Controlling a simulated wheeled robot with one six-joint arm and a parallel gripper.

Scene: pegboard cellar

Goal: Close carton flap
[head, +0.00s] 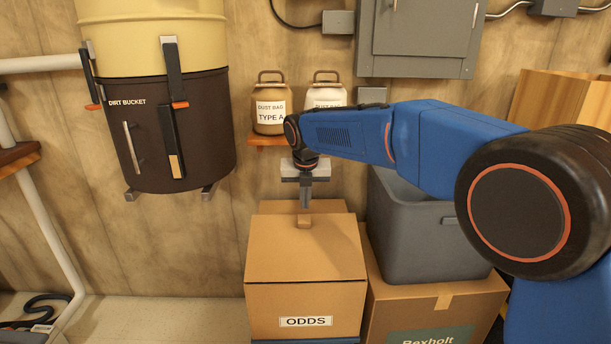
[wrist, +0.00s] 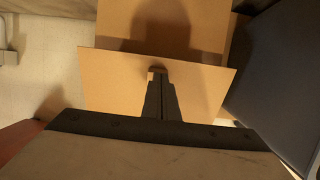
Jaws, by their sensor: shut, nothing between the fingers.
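The carton (head: 305,306), labelled ODDS, stands upright at the lower middle of the head view. Its broad brown flap (head: 300,250) spans the top, with a small tab (head: 304,221) near its far edge. The flap also shows in the wrist view (wrist: 110,77), slanting across a second cardboard panel (wrist: 165,22). I cannot tell its exact angle. My gripper (head: 303,203) points down at the carton's far side, shut and empty. In the wrist view its fingertips (wrist: 158,76) are right by the tab; I cannot tell if they touch. The gripper hides part of the flap.
A grey bin (head: 415,245) stands on another carton (head: 440,305) close to the right. A dirt bucket (head: 180,130) hangs at the upper left. The floor (head: 160,320) to the left is clear.

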